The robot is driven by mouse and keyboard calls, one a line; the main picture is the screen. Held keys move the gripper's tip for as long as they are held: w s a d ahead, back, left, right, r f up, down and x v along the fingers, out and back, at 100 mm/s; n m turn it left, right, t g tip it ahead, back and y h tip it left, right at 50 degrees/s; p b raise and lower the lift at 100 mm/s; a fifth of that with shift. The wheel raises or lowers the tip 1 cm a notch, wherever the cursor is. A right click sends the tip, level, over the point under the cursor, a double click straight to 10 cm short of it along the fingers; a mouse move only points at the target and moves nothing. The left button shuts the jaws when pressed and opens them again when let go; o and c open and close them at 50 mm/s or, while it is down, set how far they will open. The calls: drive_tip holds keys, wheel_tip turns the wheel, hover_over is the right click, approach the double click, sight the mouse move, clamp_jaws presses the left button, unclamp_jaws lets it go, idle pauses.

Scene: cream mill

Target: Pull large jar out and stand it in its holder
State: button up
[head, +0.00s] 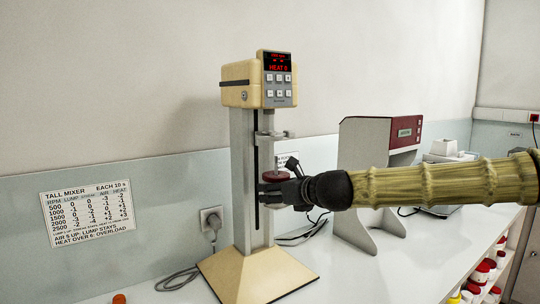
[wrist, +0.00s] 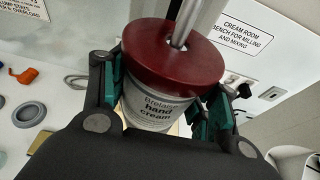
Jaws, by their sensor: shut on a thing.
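The large jar (wrist: 155,110) is a white tub labelled "hand cream". In the wrist view it is between my fingers, directly under a dark red disc. A metal shaft (wrist: 184,22) rises through the disc. My gripper (head: 272,192) is shut on the jar from the right side, at the tall mixer (head: 243,170). In the head view the red disc (head: 277,177) shows above my fingers, and the jar is mostly hidden behind them. A grey ring (wrist: 30,114) lies on the bench in the wrist view; I cannot tell whether it is the holder.
The mixer stands on a wide cream base (head: 257,275), with a clamp arm (head: 275,134) above the red disc. A grey machine with a red panel (head: 403,131) stands behind my arm. A small orange thing (wrist: 24,75) lies on the bench. Cables run beside the mixer.

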drive_tip(key=s+d, duration=0.4)
drive_tip(key=s, duration=0.1)
drive_tip(key=shift+s+b, duration=0.2)
drive_tip(key=shift+b, duration=0.15)
idle(1.0)
idle(0.3)
